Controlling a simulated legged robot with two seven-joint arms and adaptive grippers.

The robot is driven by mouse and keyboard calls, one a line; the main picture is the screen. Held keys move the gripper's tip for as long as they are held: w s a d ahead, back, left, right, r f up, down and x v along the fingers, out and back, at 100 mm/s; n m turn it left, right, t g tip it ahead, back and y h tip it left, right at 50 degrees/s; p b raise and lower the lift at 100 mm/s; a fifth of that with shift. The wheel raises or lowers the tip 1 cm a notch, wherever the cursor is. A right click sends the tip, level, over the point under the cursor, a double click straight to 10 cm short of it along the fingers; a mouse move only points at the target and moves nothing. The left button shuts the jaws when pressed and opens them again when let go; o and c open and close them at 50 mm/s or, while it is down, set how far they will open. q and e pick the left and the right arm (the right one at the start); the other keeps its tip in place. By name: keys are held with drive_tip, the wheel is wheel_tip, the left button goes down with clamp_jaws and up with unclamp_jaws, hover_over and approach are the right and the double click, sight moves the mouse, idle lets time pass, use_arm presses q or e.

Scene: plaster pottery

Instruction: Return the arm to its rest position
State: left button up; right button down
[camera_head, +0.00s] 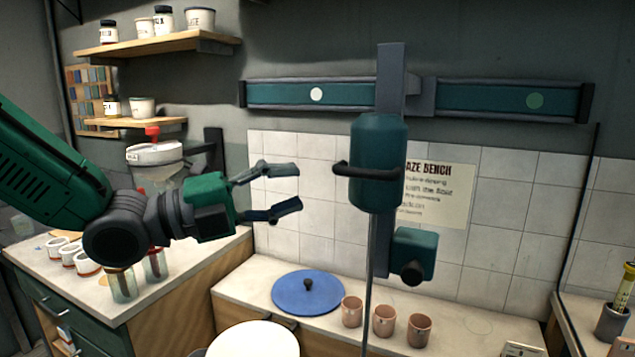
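My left arm comes in from the left, and its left gripper (290,190) is raised in the air above the bench. Its two fingers are spread apart with nothing between them, pointing right toward a teal cylinder with a dark handle (378,165). A gap shows between the fingertips and that handle. My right gripper is not in the picture.
A teal rail (310,95) runs along the wall, with the cylinder hanging below it. A blue lid (308,293) and three pink cups (384,321) are on the bench. Shelves with jars (165,45) are at upper left. A white round top (252,340) is in front.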

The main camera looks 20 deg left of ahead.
use_arm(q)
drive_tip(key=shift+s+a, duration=0.15)
drive_tip(key=shift+s, duration=0.25)
wheel_tip(320, 180, down, 38)
drive_tip(key=s+a+n+g+y+b, duration=0.15)
drive_tip(key=n+g+y+b, duration=0.55)
drive_tip(key=n, duration=1)
drive_tip(key=s+a+f+n+g+y+b, duration=0.2)
drive_tip(key=s+f+n+g+y, duration=0.3)
drive_tip(key=s+f+n, duration=0.6)
drive_tip(key=s+a+f+y, duration=0.1)
drive_tip(key=s+f+y, duration=0.1)
drive_tip(key=s+f, duration=0.9)
drive_tip(key=shift+s+a+f, duration=0.15)
drive_tip(key=shift+s+f, duration=0.25)
drive_tip(key=shift+s, duration=0.2)
